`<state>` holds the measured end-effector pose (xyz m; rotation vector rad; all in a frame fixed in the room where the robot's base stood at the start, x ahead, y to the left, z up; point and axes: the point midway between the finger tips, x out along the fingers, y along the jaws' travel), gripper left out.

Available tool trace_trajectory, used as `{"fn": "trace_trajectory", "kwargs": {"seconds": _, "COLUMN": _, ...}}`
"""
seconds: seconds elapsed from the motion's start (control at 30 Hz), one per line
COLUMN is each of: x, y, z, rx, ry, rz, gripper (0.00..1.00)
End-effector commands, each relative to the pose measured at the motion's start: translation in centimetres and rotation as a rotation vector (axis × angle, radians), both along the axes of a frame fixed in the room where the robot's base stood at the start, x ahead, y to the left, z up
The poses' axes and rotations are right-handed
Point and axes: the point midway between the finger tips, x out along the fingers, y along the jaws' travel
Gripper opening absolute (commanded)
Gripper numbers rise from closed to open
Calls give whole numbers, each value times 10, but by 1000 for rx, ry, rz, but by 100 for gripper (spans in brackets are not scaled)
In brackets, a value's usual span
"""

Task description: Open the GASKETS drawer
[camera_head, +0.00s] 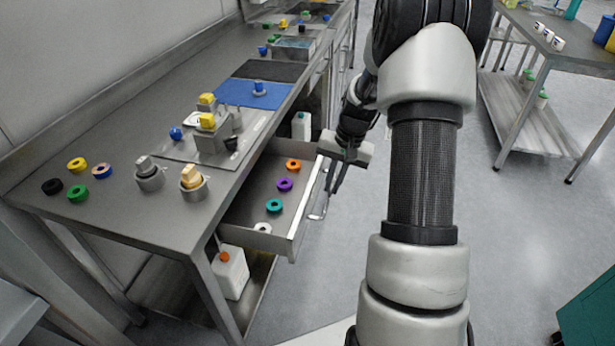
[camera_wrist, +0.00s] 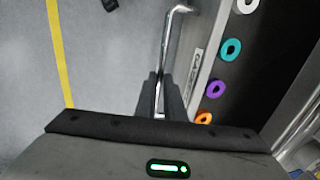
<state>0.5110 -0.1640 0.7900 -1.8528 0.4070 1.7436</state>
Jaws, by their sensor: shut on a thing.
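The GASKETS drawer (camera_head: 257,238) is pulled out from under the steel bench in the head view. Orange, purple, teal and white rings lie in a row inside it. Its front carries a bar handle (camera_head: 318,206), which shows as a shiny metal bar in the wrist view (camera_wrist: 167,45). My gripper (camera_head: 333,186) is at the drawer front, with its fingers on either side of the handle. In the wrist view my gripper (camera_wrist: 160,95) is shut on the handle. A label (camera_wrist: 195,68) is on the drawer front; its text is too small to read.
The bench top (camera_head: 120,215) holds several coloured rings, two small cups with parts and a fixture plate (camera_head: 180,150). White jugs (camera_head: 230,272) stand on the shelf below. Open floor lies right of the drawer. Another table (camera_head: 550,45) stands at the far right.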

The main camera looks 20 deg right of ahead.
Motion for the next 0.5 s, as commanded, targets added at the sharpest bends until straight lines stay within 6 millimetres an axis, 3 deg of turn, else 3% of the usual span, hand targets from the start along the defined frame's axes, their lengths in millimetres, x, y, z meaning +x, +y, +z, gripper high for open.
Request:
{"fn": "trace_trajectory", "kwargs": {"seconds": 0.2, "x": -22, "y": -30, "z": 1, "rx": 0, "ry": 0, "rz": -3, "gripper": 0}}
{"fn": "trace_trajectory", "kwargs": {"seconds": 0.5, "x": -33, "y": -46, "z": 1, "rx": -1, "ry": -1, "rz": 0, "gripper": 0}}
